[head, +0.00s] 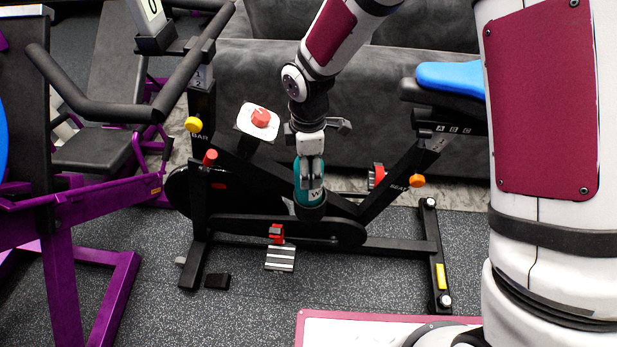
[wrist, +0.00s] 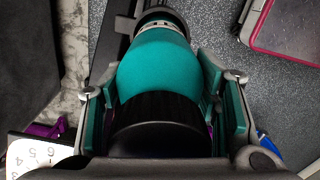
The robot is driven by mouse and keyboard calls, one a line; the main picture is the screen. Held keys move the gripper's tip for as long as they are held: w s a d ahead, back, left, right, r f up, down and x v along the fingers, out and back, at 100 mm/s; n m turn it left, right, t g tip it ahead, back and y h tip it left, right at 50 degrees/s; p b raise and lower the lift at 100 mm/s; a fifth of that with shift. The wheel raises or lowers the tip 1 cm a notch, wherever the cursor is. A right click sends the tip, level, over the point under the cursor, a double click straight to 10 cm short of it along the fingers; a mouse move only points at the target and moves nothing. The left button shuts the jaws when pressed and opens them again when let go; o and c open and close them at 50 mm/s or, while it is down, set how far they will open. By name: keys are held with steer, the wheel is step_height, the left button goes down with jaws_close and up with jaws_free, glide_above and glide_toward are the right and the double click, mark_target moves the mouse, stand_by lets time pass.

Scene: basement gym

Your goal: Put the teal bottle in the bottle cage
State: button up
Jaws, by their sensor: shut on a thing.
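The teal bottle (head: 308,178) is roughly upright at the middle of the exercise bike in the head view. My gripper (head: 311,158) is shut on its upper part from above. In the wrist view the bottle (wrist: 155,68) lies between the two fingers of my gripper (wrist: 162,88), its black cap nearest the camera. A black cup-like holder (head: 310,210), which looks like the bottle cage, is at the bottle's lower end. A black ring also shows around or just beyond that end in the wrist view (wrist: 158,14). I cannot tell how deep the bottle sits in it.
The bike's black frame (head: 390,246) surrounds the bottle, with a blue seat (head: 450,77) at right and a red knob (head: 261,117) on a white plate at left. A purple-framed bench (head: 75,215) stands left. A dark sofa (head: 390,110) is behind.

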mark_target(310, 198)
steer(key=shift+f+b, duration=0.4)
steer(key=shift+f, duration=1.45)
steer(key=shift+f, duration=0.1)
steer(key=o, duration=1.6)
steer(key=shift+c, duration=0.2)
